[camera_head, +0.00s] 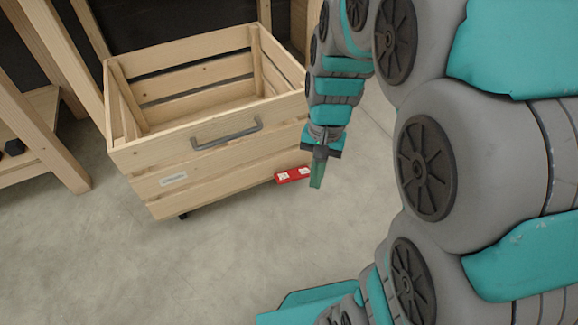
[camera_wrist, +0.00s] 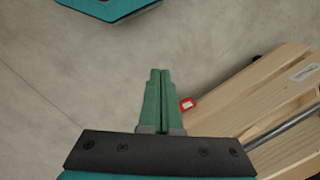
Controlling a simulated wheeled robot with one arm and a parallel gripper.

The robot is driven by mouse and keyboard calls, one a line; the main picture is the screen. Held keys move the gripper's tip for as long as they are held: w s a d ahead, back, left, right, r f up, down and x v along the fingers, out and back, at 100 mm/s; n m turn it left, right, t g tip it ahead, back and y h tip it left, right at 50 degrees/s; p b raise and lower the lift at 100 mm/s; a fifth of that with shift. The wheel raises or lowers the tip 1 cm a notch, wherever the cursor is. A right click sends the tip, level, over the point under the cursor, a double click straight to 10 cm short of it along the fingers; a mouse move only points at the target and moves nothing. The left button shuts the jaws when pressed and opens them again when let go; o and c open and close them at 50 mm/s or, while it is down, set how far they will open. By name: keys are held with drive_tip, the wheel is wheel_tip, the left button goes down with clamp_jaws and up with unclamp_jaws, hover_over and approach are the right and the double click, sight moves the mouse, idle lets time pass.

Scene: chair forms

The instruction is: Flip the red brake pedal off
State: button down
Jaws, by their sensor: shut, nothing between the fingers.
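The red brake pedal (camera_head: 292,174) sticks out low at the front right of a wooden slatted crate (camera_head: 170,160) on casters. It has white marks on its top, and its right end is close to my gripper. My gripper (camera_head: 316,185) points down in front of the crate's right end, with its green fingers together and empty. In the wrist view the fingers (camera_wrist: 158,75) are side by side, and a small part of the red pedal (camera_wrist: 187,104) shows just right of them. The rest of the pedal is hidden there. I cannot tell whether the fingers touch it.
The crate has a grey bar handle (camera_head: 226,134) on its front and looks empty inside. A wooden frame with a low shelf (camera_head: 30,170) stands at the left. The concrete floor (camera_head: 150,270) in front is clear.

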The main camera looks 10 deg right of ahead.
drive_tip(key=w+f+m+p, duration=0.4)
drive_tip(key=w+p, duration=0.1)
drive_tip(key=w, duration=0.8)
drive_tip(key=m+y+p, duration=0.1)
drive_tip(key=m+p, duration=0.3)
drive_tip(key=m, duration=0.1)
hover_over(283, 182)
drive_tip(key=w+d, duration=0.1)
drive_tip(key=d, duration=0.4)
drive_tip(key=w+d+x, duration=0.1)
drive_tip(key=d+x, duration=0.1)
drive_tip(key=x, duration=0.7)
drive_tip(key=shift+w+f+t, duration=0.25)
drive_tip(key=shift+f+t, duration=0.15)
drive_tip(key=shift+f, duration=0.05)
drive_tip(key=shift+f, duration=0.15)
drive_tip(key=a+f, duration=0.1)
drive_tip(key=f, duration=0.3)
drive_tip(key=a+f, duration=0.1)
drive_tip(key=f, duration=0.4)
drive_tip(key=a+f+p, duration=0.1)
drive_tip(key=f, duration=0.3)
drive_tip(key=shift+s+f, duration=0.2)
drive_tip(key=shift+s, duration=0.15)
drive_tip(key=shift+s+a+f, duration=0.2)
drive_tip(key=shift+a+f, duration=0.25)
drive_tip(key=shift+a, duration=0.1)
drive_tip(key=shift+s+a+f, duration=0.15)
drive_tip(key=shift+a+f, duration=0.3)
drive_tip(key=shift+a, duration=0.05)
